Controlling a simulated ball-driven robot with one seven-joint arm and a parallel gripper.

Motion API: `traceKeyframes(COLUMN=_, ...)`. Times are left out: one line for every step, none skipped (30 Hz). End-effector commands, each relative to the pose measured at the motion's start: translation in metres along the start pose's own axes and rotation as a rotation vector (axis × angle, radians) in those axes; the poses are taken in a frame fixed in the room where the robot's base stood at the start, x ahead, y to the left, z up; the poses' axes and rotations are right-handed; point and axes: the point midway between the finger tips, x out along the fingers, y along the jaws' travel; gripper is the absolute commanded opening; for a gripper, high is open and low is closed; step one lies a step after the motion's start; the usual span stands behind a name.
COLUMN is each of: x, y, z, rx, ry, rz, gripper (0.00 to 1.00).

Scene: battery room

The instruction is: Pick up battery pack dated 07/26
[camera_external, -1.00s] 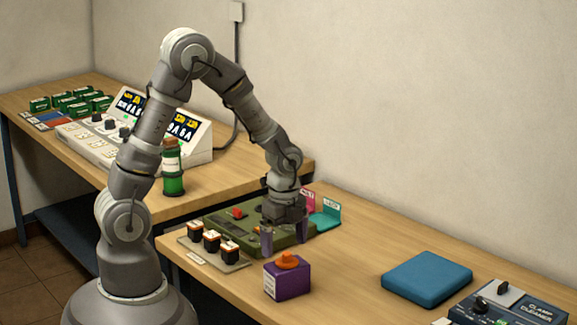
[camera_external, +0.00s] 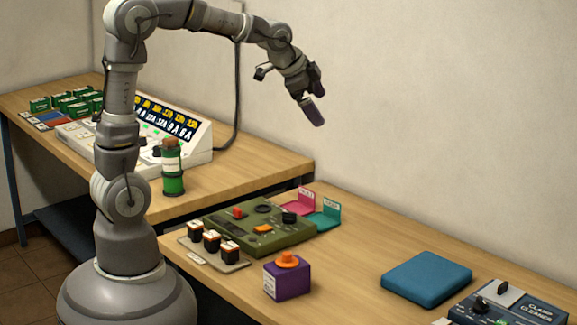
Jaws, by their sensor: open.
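Several green packs (camera_external: 75,100) lie at the far end of the other table, also with unreadable labels. My gripper (camera_external: 314,98) is open and appears empty. It is high in the air, in front of the wall and well above the packs, tilted down to the right.
An olive green tester (camera_external: 275,240) lies behind the tray, with pink (camera_external: 302,200) and teal (camera_external: 325,215) labelled plates beyond. A purple box (camera_external: 288,280) with an orange knob, a blue pad (camera_external: 428,278) and a clamp cleaner (camera_external: 510,308) stand to the right.

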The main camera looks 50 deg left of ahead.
Motion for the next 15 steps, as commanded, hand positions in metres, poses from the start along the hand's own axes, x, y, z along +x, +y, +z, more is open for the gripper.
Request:
traceKeyframes(x=-0.032, y=-0.025, z=-0.013, rx=-0.107, ry=0.077, rz=-0.080, gripper=1.00)
traceKeyframes(x=-0.055, y=-0.040, z=-0.020, rx=-0.177, ry=0.125, rz=-0.123, gripper=1.00)
traceKeyframes(x=-0.086, y=-0.058, z=-0.028, rx=-0.270, ry=0.191, rz=-0.176, gripper=1.00)
traceKeyframes(x=-0.110, y=-0.069, z=-0.033, rx=-0.335, ry=0.241, rz=-0.210, gripper=1.00)
traceKeyframes(x=-0.134, y=-0.079, z=-0.036, rx=-0.395, ry=0.291, rz=-0.240, gripper=1.00)
traceKeyframes(x=-0.164, y=-0.090, z=-0.040, rx=-0.471, ry=0.355, rz=-0.276, gripper=1.00)
traceKeyframes(x=-0.186, y=-0.097, z=-0.041, rx=-0.521, ry=0.401, rz=-0.298, gripper=1.00)
traceKeyframes(x=-0.207, y=-0.102, z=-0.042, rx=-0.567, ry=0.445, rz=-0.317, gripper=1.00)
traceKeyframes(x=-0.231, y=-0.108, z=-0.043, rx=-0.621, ry=0.497, rz=-0.337, gripper=1.00)
traceKeyframes(x=-0.247, y=-0.111, z=-0.042, rx=-0.656, ry=0.532, rz=-0.349, gripper=1.00)
traceKeyframes(x=-0.262, y=-0.113, z=-0.042, rx=-0.685, ry=0.564, rz=-0.359, gripper=1.00)
traceKeyframes(x=-0.278, y=-0.115, z=-0.042, rx=-0.718, ry=0.599, rz=-0.368, gripper=1.00)
traceKeyframes(x=-0.288, y=-0.116, z=-0.042, rx=-0.737, ry=0.621, rz=-0.374, gripper=1.00)
traceKeyframes(x=-0.295, y=-0.116, z=-0.041, rx=-0.752, ry=0.638, rz=-0.377, gripper=0.98)
traceKeyframes(x=-0.303, y=-0.117, z=-0.041, rx=-0.769, ry=0.655, rz=-0.380, gripper=0.98)
